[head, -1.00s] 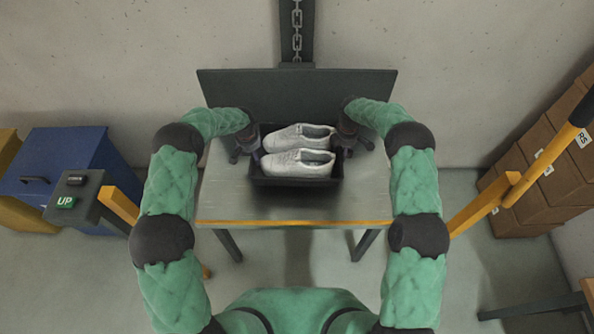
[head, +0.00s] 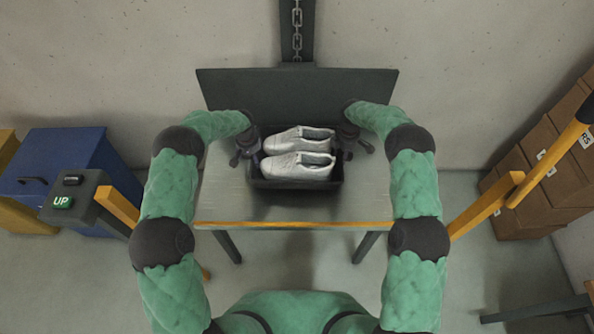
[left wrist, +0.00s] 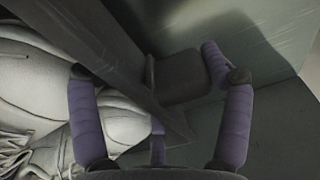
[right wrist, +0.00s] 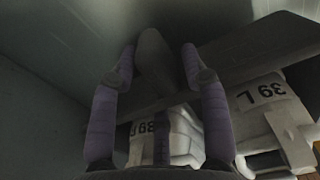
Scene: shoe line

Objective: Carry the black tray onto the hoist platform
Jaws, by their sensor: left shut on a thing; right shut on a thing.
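The black tray (head: 296,184) holds two white shoes (head: 298,165) lying side by side. It is over the grey hoist platform (head: 222,200), near the middle; I cannot tell whether it touches the surface. My left gripper (head: 248,150) is shut on the tray's left end, and its purple fingers (left wrist: 160,95) straddle the tray wall in the left wrist view. My right gripper (head: 350,145) is shut on the tray's right end; its fingers (right wrist: 158,75) straddle the wall in the right wrist view, with the shoes' "39" marks beyond.
A dark back panel (head: 296,95) stands behind the platform, below a hanging chain (head: 296,30). A control box with an UP button (head: 62,202) and a blue bin (head: 70,165) are at left. Yellow rails (head: 480,210) and cardboard boxes (head: 540,165) are at right.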

